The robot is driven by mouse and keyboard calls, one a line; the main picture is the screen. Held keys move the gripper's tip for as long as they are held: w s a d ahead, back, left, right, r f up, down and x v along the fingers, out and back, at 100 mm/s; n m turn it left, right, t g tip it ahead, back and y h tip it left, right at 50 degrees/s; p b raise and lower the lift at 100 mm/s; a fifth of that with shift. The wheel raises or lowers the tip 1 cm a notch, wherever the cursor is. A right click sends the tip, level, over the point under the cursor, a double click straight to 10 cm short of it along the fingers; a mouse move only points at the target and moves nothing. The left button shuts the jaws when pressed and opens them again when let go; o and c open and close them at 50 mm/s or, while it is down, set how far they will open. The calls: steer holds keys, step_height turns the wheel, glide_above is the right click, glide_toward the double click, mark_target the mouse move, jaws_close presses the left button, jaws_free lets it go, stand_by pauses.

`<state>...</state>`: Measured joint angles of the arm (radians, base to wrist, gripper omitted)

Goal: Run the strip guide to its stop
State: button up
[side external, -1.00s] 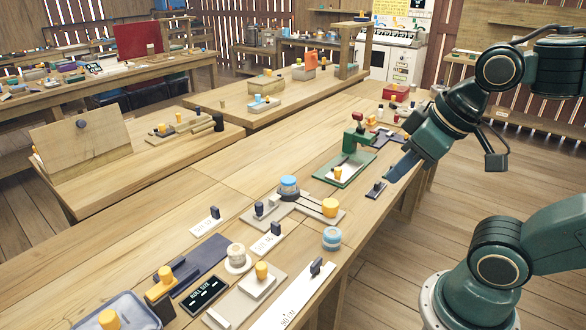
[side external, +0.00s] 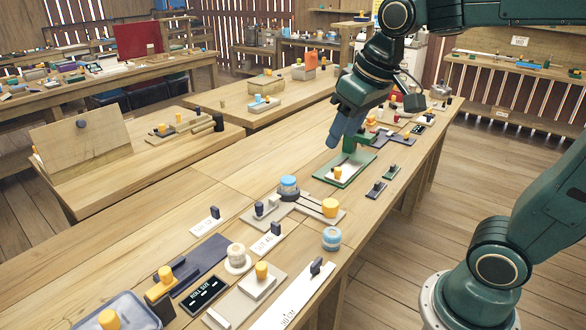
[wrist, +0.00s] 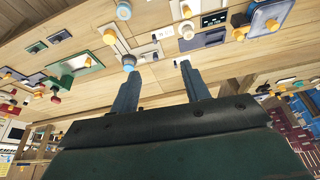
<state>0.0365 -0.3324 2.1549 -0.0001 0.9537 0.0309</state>
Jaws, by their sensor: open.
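No part is clearly marked as the strip guide. In the side external view, a yellow knob (side external: 330,207) sits at the near end of dark rails on a grey plate, with a blue-topped dark post (side external: 288,186) at the far end. Another yellow knob (side external: 262,270) stands on a pale block on a beige plate nearer the camera.
A green press (side external: 356,150) on a green plate stands near my gripper. Cream (side external: 236,256) and blue (side external: 331,238) rolls, label plates and a black sign (side external: 203,294) crowd the near bench. The bench's left-middle strip is clear.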

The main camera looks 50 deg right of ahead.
steer(key=w+d+f+g, duration=0.1)
steer(key=w, duration=0.9)
steer(key=m+g, duration=0.2)
steer(key=g, duration=0.1)
glide_above(259, 203)
step_height(259, 203, down, 21)
steer(key=shift+f, duration=0.2)
steer(key=shift+f, duration=0.1)
step_height(259, 203, down, 14)
steer(key=shift+r, duration=0.2)
